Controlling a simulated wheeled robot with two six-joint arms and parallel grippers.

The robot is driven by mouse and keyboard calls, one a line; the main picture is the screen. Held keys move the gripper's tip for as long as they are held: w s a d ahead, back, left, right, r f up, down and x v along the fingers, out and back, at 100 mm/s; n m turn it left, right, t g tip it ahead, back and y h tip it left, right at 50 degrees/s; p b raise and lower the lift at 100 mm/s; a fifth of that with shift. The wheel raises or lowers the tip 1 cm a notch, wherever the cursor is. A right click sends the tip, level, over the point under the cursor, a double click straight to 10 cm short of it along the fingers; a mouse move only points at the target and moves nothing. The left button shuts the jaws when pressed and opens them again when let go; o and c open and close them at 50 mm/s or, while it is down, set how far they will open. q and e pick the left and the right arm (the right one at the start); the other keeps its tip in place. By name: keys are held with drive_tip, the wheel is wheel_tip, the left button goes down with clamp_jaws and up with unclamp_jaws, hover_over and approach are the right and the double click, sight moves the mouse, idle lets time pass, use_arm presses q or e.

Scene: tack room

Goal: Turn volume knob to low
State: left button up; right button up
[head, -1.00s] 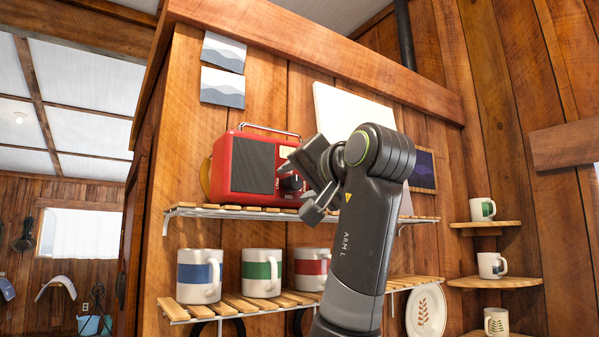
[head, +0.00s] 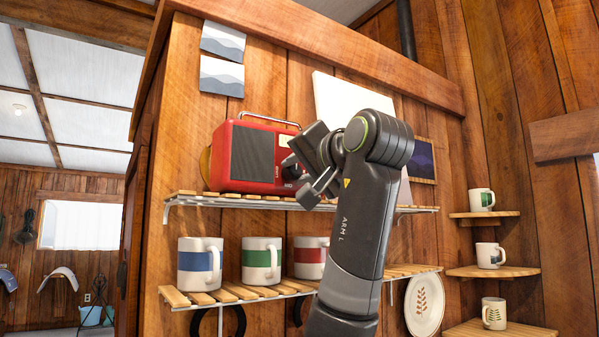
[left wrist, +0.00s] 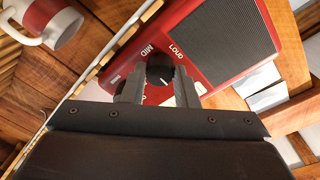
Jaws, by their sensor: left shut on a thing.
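The red radio (head: 262,158) with a dark grille stands on the upper slatted shelf. Its black volume knob (left wrist: 160,70) shows in the left wrist view, with the words LOUD and MID beside it; another label is mostly hidden by the fingers. A small white mark shows on the knob's side toward my gripper. My left gripper (left wrist: 158,90) is shut on the knob, one finger on each side. In the head view the left gripper (head: 304,172) is in front of the radio's right part and hides much of the knob. My right gripper is not in view.
The upper shelf (head: 235,202) runs just below the gripper. Mugs with blue (head: 200,262), green (head: 261,260) and red (head: 310,257) bands stand on the lower shelf. A white panel (head: 345,100) is behind my arm. Corner shelves with more mugs are at right.

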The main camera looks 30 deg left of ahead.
use_arm(q)
drive_tip(key=m+b, duration=0.3)
drive_tip(key=shift+f+m, duration=0.15)
drive_tip(key=shift+m, duration=0.15)
drive_tip(key=m+b, duration=0.2)
drive_tip(key=m, duration=0.2)
drive_tip(key=shift+g, duration=0.3)
drive_tip(key=m+b, duration=0.2)
drive_tip(key=m, duration=0.2)
drive_tip(key=shift+m+g, duration=0.3)
drive_tip(key=shift+w+r+m+b, duration=0.15)
drive_tip(key=shift+m+b, duration=0.75)
drive_tip(key=shift+m, duration=1.1)
drive_tip(key=shift+g, duration=0.3)
drive_tip(key=shift+r, duration=0.1)
drive_tip(key=o, duration=1)
drive_tip(key=shift+d, duration=0.1)
